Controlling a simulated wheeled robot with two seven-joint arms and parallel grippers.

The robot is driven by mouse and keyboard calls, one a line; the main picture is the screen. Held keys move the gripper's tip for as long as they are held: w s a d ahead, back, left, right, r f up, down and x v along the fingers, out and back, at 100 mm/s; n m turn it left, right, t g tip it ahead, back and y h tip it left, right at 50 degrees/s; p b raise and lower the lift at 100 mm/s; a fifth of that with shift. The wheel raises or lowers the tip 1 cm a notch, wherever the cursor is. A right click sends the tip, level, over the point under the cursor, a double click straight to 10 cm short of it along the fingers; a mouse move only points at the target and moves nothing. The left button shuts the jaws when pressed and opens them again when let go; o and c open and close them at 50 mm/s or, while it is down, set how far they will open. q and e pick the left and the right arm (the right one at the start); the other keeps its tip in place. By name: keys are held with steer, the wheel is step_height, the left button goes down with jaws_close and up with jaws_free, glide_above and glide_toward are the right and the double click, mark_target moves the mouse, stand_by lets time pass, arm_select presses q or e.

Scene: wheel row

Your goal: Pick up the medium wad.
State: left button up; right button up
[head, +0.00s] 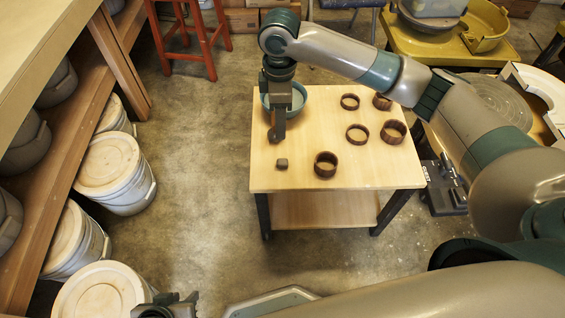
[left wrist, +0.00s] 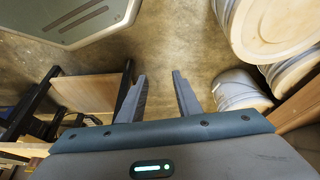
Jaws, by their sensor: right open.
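A small grey-brown wad (head: 282,163) lies on the light wooden table (head: 340,178), near its left edge. It is the only loose wad I can make out, so I cannot compare its size with others. My right gripper (head: 277,138) points down just behind the wad, in front of the teal bowl (head: 323,103), and appears apart from the wad. It is open, though its fingers overlap in the head view. My left gripper (head: 168,306) shows at the bottom edge of the head view, far from the table. In the left wrist view its fingers (left wrist: 159,77) are apart and empty.
Several dark brown rings stand on the table, including a thick one (head: 326,164) right of the wad and a thin one (head: 357,134). Lidded white buckets (head: 112,165) line the left side. A red stool (head: 190,40) stands behind. The floor left of the table is clear.

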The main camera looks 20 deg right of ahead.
steer(key=b, duration=0.2)
glide_above(283, 161)
steer(key=f, duration=1.1)
steer(key=shift+w+a+f, duration=0.15)
steer(key=shift+a+f, duration=0.15)
steer(key=shift+f, duration=0.1)
arm_select(q)
steer(key=shift+w+d+r+t+h, duration=0.1)
steer(key=shift+w+d+t+h, duration=0.1)
steer(key=shift+w+d+t, duration=0.3)
steer(key=shift+w+d+r+t+h, duration=0.1)
steer(key=shift+w+d+t+h, duration=0.15)
steer(key=shift+d, duration=0.45)
arm_select(e)
steer(key=shift+f, duration=0.15)
arm_select(q)
steer(key=shift+f, duration=0.1)
arm_select(e)
steer(key=shift+d+f, duration=0.1)
steer(key=shift+f, duration=0.4)
step_height(283, 161, down, 3)
steer(key=shift+d+b, duration=0.15)
steer(key=shift+b, duration=0.2)
steer(key=shift+f, duration=0.65)
arm_select(q)
steer(key=shift+d+t+h, duration=0.25)
steer(key=shift+d, duration=0.5)
